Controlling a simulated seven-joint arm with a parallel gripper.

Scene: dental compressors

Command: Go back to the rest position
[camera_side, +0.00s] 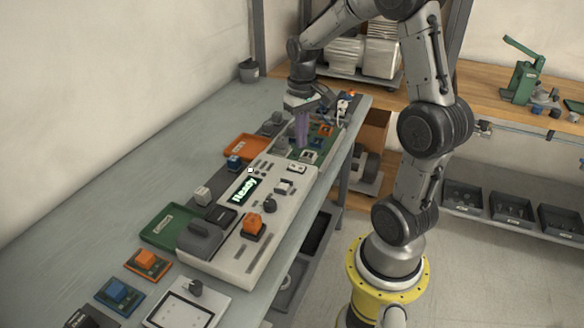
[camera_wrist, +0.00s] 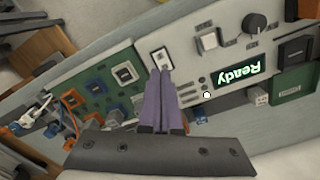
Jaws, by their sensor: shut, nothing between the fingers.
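My gripper (camera_side: 302,128) is over the far end of the pale test panel (camera_side: 222,250), near the green circuit board (camera_side: 327,142). In the wrist view its two purple fingers (camera_wrist: 166,82) are together, with nothing seen between them. The fingertips lie just below a small white rocker switch (camera_wrist: 160,59) in that picture; I cannot tell whether they touch it. The panel's display (camera_side: 244,190) is lit green and reads "Ready". It also shows in the wrist view (camera_wrist: 236,70).
An orange tray (camera_side: 245,147) and a green tray (camera_side: 163,229) lie along the panel's left side. Orange (camera_side: 148,262) and blue (camera_side: 118,293) block modules sit at the near end. Cables (camera_wrist: 38,112) and connectors crowd the board. The bench's left side is clear.

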